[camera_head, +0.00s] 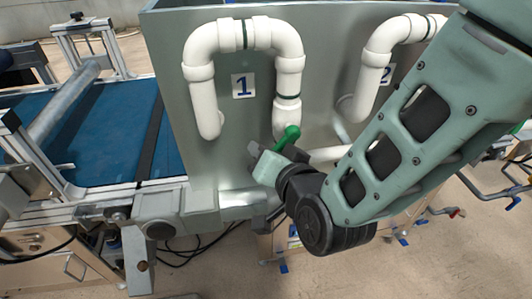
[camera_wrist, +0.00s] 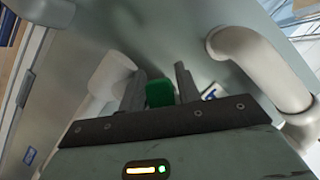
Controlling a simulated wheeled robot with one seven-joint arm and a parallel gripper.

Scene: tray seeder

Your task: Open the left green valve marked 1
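The green valve handle (camera_head: 288,137) is on the white pipe by the blue label 1 (camera_head: 242,86), on the grey machine wall. It sticks out at a slant, up and to the right of my gripper (camera_head: 262,152). In the wrist view the green handle (camera_wrist: 159,93) lies between the two dark fingers of my gripper (camera_wrist: 158,88). The fingers stand apart, one on each side of it, with small gaps seeming to show. I cannot tell whether they touch it. The valve's body is largely hidden behind my gripper and arm.
A second white pipe (camera_head: 375,62) with a label 2 (camera_head: 386,74) is to the right, partly behind my arm. A blue conveyor belt (camera_head: 100,125) lies to the left. Grey machine bars (camera_head: 180,205) run below the wall. White pipe curves close beside my gripper.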

